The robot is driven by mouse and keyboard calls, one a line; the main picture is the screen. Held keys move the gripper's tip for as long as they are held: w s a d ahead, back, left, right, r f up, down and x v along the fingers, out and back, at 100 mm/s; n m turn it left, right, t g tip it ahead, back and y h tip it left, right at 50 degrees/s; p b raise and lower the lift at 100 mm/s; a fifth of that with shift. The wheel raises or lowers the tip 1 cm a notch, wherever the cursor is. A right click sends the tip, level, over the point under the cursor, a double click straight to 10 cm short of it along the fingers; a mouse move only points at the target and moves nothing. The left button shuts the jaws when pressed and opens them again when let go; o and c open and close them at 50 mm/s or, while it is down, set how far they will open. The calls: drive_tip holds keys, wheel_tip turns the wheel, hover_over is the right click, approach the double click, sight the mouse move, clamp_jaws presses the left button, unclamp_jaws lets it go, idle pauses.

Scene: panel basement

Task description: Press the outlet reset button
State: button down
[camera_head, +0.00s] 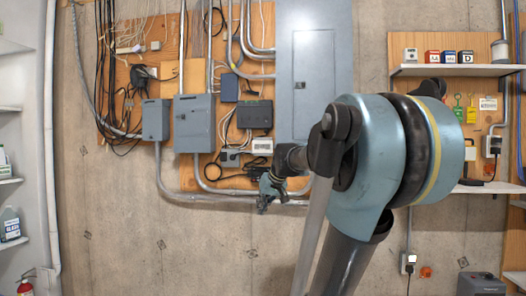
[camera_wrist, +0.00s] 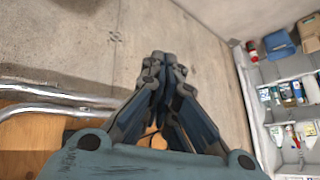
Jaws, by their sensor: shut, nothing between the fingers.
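My gripper (camera_head: 265,206) is in front of the concrete wall, by the lower edge of the wooden panel board, at the metal conduit. Its fingers are shut and empty. In the wrist view the shut fingers (camera_wrist: 162,60) point towards bare wall, with no outlet by the tips. An outlet (camera_head: 408,262) with a dark cord is low on the wall at the right. Another outlet (camera_head: 492,145) with a dark plug is beside the right-hand shelves. A small white box (camera_head: 262,146) is on the board above my gripper. No reset button can be made out on any of them.
Grey electrical boxes (camera_head: 194,124) and a tall grey panel (camera_head: 314,75) are on the board. A conduit (camera_wrist: 55,98) runs close to my gripper. Shelves (camera_head: 455,70) stick out at the right. A red extinguisher (camera_head: 26,288) stands low left. The lower wall is mostly clear.

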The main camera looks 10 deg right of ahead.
sight(264, 146)
drive_tip(key=w+d+r+t, duration=0.1)
drive_tip(key=w+r+t, duration=0.1)
drive_tip(key=w+r, duration=0.8)
drive_tip(key=w+d+r+t+y, duration=0.1)
drive_tip(key=w+d+r+t, duration=0.1)
drive_tip(key=w+r, duration=0.8)
drive_tip(key=w, duration=0.5)
drive_tip(key=shift+d+r+t, duration=0.15)
drive_tip(key=shift+r+t, duration=0.25)
drive_tip(key=shift+w, duration=0.1)
drive_tip(key=shift+w+d, duration=0.45)
drive_tip(key=shift+w, duration=0.9)
drive_tip(key=shift+w+d, duration=0.45)
drive_tip(key=shift+w, duration=0.95)
drive_tip(key=shift+w+d, duration=0.45)
drive_tip(key=shift+w, duration=0.9)
drive_tip(key=shift+w, duration=0.1)
drive_tip(key=shift+w+d, duration=0.15)
drive_tip(key=shift+w, duration=0.1)
drive_tip(key=shift+w+d, duration=0.1)
drive_tip(key=shift+w, duration=0.25)
drive_tip(key=shift+s+a, duration=0.25)
drive_tip(key=shift+s, duration=0.5)
